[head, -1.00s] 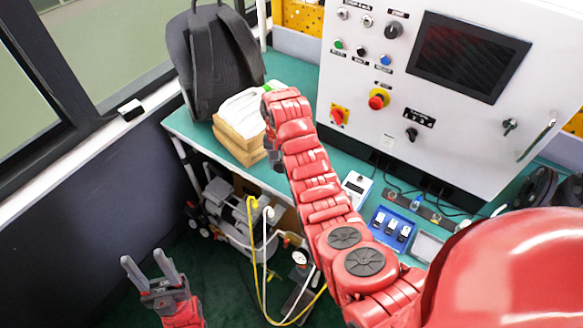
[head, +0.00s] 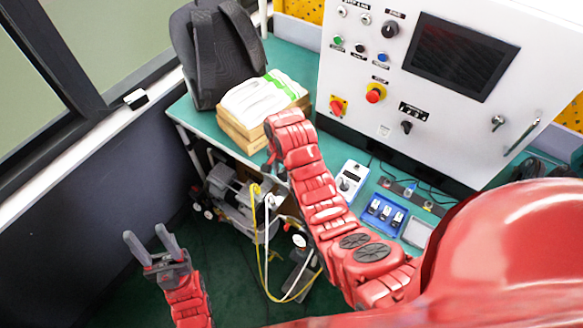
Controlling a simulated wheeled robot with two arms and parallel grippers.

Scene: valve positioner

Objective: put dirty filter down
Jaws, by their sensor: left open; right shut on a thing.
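My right arm reaches across the bench front, and its gripper (head: 271,160) points down at the near edge of the green bench, below the cardboard boxes. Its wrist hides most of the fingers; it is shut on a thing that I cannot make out. No dirty filter shows clearly anywhere else. My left gripper (head: 152,246) is open and empty, low at the left over the dark floor, apart from everything.
The green bench (head: 196,120) holds a black backpack (head: 215,55), stacked boxes with a white-and-green packet on top (head: 262,97), a handheld meter (head: 351,181), a blue tray (head: 384,214) and a control cabinet (head: 375,120). A pump with hoses (head: 232,192) stands beneath.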

